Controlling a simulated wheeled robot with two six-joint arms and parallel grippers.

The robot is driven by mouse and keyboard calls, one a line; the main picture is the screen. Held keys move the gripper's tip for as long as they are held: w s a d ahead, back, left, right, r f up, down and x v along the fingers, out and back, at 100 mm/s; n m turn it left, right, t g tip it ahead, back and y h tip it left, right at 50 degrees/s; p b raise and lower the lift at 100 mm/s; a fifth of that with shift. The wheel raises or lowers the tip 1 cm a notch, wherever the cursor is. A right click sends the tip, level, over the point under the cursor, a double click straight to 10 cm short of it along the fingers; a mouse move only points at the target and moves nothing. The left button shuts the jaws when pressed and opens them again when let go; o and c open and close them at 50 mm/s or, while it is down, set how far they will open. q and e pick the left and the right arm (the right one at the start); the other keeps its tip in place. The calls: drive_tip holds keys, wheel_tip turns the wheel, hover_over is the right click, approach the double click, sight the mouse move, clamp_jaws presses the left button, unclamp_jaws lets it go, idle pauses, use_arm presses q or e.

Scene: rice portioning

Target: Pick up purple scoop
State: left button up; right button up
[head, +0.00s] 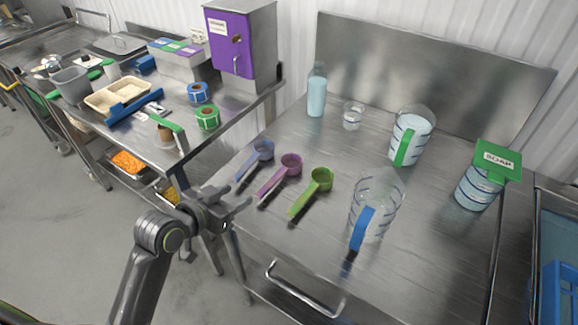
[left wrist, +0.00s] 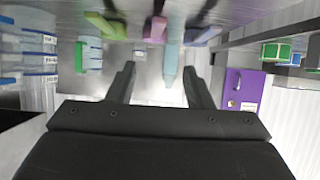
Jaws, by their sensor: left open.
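The purple scoop (head: 290,163) lies on the steel table between a blue scoop (head: 262,150) and a green scoop (head: 320,179), its handle pointing down-left. In the left wrist view, the purple handle end (left wrist: 156,30) shows at the top, between the green handle (left wrist: 104,25) and the blue handle (left wrist: 206,36). My left gripper (head: 238,203) is at the table's left edge, just short of the purple handle and apart from it. In the left wrist view its two fingers (left wrist: 161,84) are open with nothing held. My right gripper is not in view.
A jug with a blue handle (head: 376,210), a jug with a green handle (head: 411,135), a bottle (head: 316,92), a small glass (head: 353,115) and a green-lidded container (head: 480,187) stand on the table. A side bench (head: 232,112) with a purple dispenser (head: 229,43) is at the left.

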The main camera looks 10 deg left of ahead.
use_arm(q)
drive_tip(key=p, duration=0.2)
approach(279, 174)
drive_tip(key=shift+x, duration=1.1)
drive_tip(key=shift+w+f, duration=0.3)
drive_tip(key=shift+w, duration=0.25)
drive_tip(key=shift+w+d+f+p, duration=0.25)
drive_tip(key=shift+w+p, duration=0.1)
drive_tip(key=shift+w, duration=0.1)
drive_tip(key=shift+p+x, duration=0.4)
drive_tip(key=shift+x, duration=1.6)
drive_tip(key=shift+d, duration=0.1)
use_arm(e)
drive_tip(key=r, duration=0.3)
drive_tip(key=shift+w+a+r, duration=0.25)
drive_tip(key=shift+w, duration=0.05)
use_arm(q)
clamp_jaws()
